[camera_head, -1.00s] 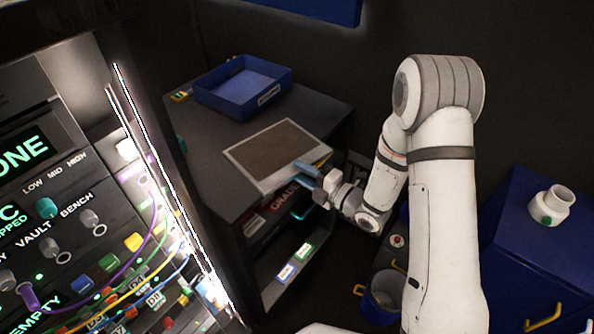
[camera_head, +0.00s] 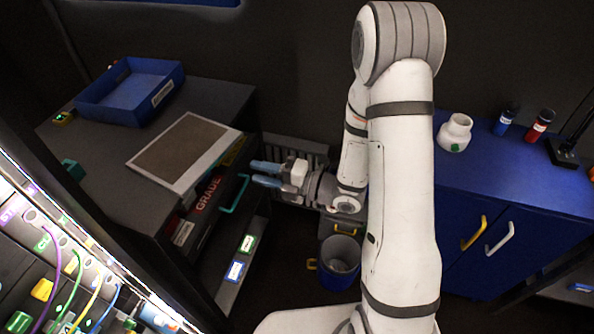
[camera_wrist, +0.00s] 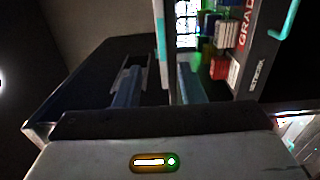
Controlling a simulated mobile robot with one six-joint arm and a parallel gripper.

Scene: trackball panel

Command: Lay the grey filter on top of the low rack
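The grey filter (camera_head: 182,150), a flat brown-grey panel in a pale frame, lies flat on top of the low rack (camera_head: 95,185) in the head view. Its right corner appears to reach the rack's front edge or slightly past it. My gripper (camera_head: 256,174) is to the right of the filter, in front of the rack, apart from it. Its two blue fingers are spread with nothing between them. In the wrist view, the fingers of my gripper (camera_wrist: 158,90) stand apart, with a thin upright edge seen beyond, probably the filter or rack top.
A blue tray (camera_head: 130,92) stands on the rack's far end. A blue bin (camera_head: 340,262) is on the floor. A blue cabinet (camera_head: 510,185) with a white jar (camera_head: 455,133) stands right.

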